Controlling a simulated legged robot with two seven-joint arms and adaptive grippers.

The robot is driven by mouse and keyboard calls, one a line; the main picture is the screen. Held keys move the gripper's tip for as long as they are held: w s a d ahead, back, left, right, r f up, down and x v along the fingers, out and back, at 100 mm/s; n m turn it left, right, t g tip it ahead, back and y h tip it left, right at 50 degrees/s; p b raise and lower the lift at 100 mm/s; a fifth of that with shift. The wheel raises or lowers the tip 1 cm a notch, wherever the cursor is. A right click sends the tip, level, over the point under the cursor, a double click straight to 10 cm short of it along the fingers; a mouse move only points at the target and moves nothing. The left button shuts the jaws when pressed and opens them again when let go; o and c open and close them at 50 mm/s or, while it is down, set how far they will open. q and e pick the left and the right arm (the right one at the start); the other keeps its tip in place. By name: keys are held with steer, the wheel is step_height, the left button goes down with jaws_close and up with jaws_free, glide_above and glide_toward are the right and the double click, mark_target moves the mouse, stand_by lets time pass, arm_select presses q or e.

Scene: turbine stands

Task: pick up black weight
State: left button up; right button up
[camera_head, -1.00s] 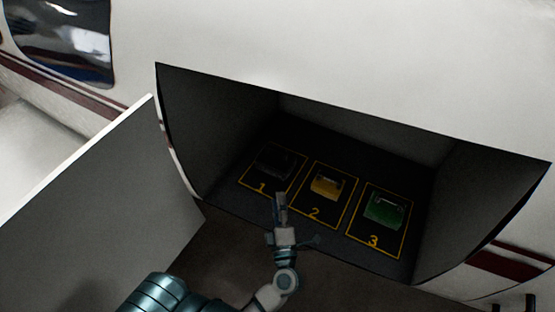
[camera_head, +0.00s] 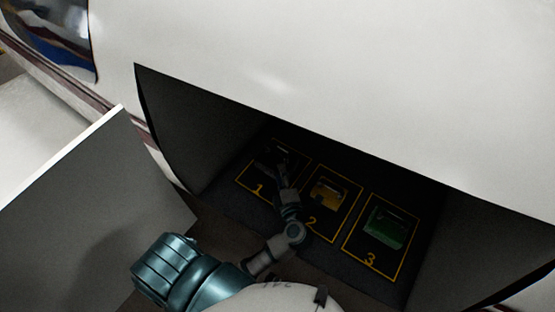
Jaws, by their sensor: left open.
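The black weight (camera_head: 274,156) sits in the yellow-outlined square marked 1 on the floor of the dark compartment, and it is hard to make out against the dark floor. My left gripper (camera_head: 281,164) reaches into the compartment with its fingers over or beside the black weight. It is open. The fingertips are dark and partly blend with the weight, so I cannot tell whether they touch it. My right gripper is not in view.
A yellow weight (camera_head: 325,194) sits in square 2, just right of my left arm. A green weight (camera_head: 387,227) sits in square 3. The open hatch door (camera_head: 75,195) stands at the left. The white fuselage (camera_head: 340,70) overhangs the opening.

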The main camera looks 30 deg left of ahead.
mark_target(277, 150)
arm_select(q)
steer(key=x, duration=0.6)
steer(key=shift+w, duration=0.1)
steer(key=x, duration=0.3)
steer(key=p+x, duration=0.1)
steer(key=shift+w+r, duration=0.35)
steer(key=shift+w, duration=0.2)
steer(key=shift+w+a+f, duration=0.15)
steer(key=shift+a, duration=0.05)
jaws_close()
